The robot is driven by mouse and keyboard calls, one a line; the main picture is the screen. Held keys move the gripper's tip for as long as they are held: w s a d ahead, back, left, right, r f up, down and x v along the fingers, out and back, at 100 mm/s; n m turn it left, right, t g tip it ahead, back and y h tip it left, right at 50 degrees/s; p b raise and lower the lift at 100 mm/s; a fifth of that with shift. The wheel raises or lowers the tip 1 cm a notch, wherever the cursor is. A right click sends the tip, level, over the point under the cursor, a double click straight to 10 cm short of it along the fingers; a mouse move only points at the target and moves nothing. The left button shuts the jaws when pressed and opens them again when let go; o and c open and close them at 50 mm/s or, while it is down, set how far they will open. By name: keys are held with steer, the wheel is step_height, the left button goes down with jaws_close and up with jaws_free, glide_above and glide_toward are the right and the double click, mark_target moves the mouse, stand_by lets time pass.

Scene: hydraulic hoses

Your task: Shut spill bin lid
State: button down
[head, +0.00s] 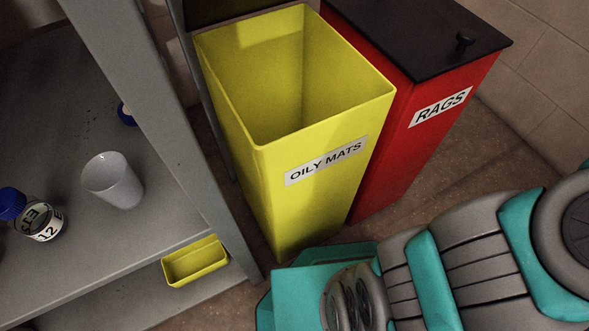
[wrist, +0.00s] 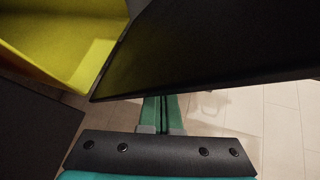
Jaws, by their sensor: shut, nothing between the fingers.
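The yellow bin labelled OILY MATS (head: 325,165) stands open and looks empty in the head view. A dark panel (head: 232,10) rises at its back edge, mostly cut off by the frame; it looks like its raised lid. In the wrist view the yellow bin (wrist: 65,40) is at upper left. A large black panel (wrist: 225,50) fills the upper right there; I cannot tell which lid it is. My gripper (wrist: 160,108) is shut and empty, its fingers reaching to the panel's lower edge. Whether they touch is unclear. The head view does not show my gripper.
A red bin labelled RAGS (head: 425,110) with a black knobbed lid (head: 425,40) stands right beside the yellow bin. At left, a grey shelf unit (head: 110,245) holds a white cup (head: 114,180), a blue-capped jar (head: 40,222) and a small yellow tray (head: 196,262).

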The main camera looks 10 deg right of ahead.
steer(key=s+d+f, duration=0.2)
steer(key=s+f, duration=0.2)
steer(key=s, duration=0.2)
steer(key=shift+s+d, duration=0.2)
steer(key=shift+d, duration=0.1)
stand_by(0.5)
steer(key=shift+s+d+f, duration=0.1)
steer(key=shift+s+f, duration=0.15)
steer(key=shift+f, duration=0.85)
steer(key=shift+s+d+f, duration=0.1)
steer(key=shift+s+f, duration=0.1)
steer(key=shift+f, duration=0.9)
steer(key=shift+r, duration=0.1)
step_height(320, 180, up, 6)
steer(key=d+p, duration=0.2)
steer(key=p, duration=0.2)
steer(key=shift+w, duration=0.4)
steer(key=s+d+b, duration=0.4)
steer(key=s+d, duration=0.5)
steer(key=s, duration=0.4)
steer(key=shift+d, duration=0.35)
stand_by(0.6)
